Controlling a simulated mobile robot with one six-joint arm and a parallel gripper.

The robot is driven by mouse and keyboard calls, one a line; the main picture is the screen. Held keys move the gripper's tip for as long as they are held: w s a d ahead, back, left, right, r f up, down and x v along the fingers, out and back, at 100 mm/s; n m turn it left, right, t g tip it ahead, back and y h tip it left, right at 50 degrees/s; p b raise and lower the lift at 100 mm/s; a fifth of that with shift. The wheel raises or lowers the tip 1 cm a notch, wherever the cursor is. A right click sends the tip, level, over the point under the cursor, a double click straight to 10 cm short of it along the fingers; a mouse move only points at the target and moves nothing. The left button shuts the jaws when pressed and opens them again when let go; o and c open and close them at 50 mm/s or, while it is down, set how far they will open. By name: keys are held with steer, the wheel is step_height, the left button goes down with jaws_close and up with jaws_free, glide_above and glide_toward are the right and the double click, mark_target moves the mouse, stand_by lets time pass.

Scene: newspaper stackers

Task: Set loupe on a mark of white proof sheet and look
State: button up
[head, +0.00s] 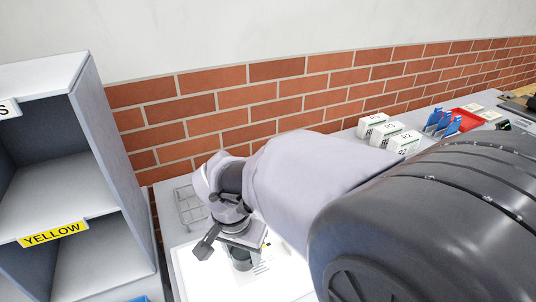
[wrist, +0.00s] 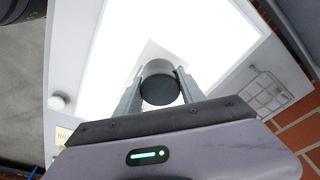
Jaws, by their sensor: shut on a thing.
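The loupe (wrist: 160,88) is a short dark cylinder with a grey upper part, between my gripper's fingers in the wrist view. My gripper (wrist: 158,84) is shut on it. In the head view my gripper (head: 240,245) points down over a bright light panel (head: 205,280), with the loupe (head: 241,261) below it. The white proof sheet (head: 268,262) lies on the panel with small print and dark marks, partly hidden by my arm. In the wrist view the panel (wrist: 105,50) glows white around the loupe. I cannot tell whether the loupe touches the sheet.
A grey shelf (head: 85,195) with a YELLOW label stands at the left. A wire basket (head: 190,208) sits behind the panel, near the brick wall (head: 240,105). White boxes (head: 385,132), blue items (head: 440,122) and a red tray (head: 468,117) stand farther right.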

mark_target(244, 261)
steer(key=shift+f+b, duration=0.9)
steer(key=shift+f, duration=0.85)
steer(key=o, duration=1.4)
steer(key=shift+r, duration=0.1)
steer(key=r+p, duration=0.2)
steer(key=r, duration=0.2)
steer(key=s+r+p, duration=0.1)
steer(key=r, duration=0.3)
steer(key=r+p, duration=0.2)
steer(key=r, duration=0.2)
steer(key=shift+s+r+p, duration=0.15)
steer(key=shift+s+p, duration=0.2)
steer(key=shift+s, duration=0.05)
steer(key=s+d+r+t, duration=0.1)
steer(key=s+d, duration=0.2)
steer(key=d, duration=0.3)
steer(key=s+d+r+m+t+y, duration=0.1)
steer(key=s+d+r, duration=0.1)
steer(key=s+d, duration=0.2)
steer(key=s+d+r+t+y, duration=0.1)
steer(key=s+d+r+t, duration=0.1)
steer(key=d, duration=0.7)
steer(key=shift+s+d+r+m, duration=0.1)
steer(key=shift+s+d+m, duration=0.1)
steer(key=shift+s, duration=0.25)
steer(key=shift+s+d+m, duration=0.1)
steer(key=shift+s+m, duration=0.1)
steer(key=shift+s, duration=0.2)
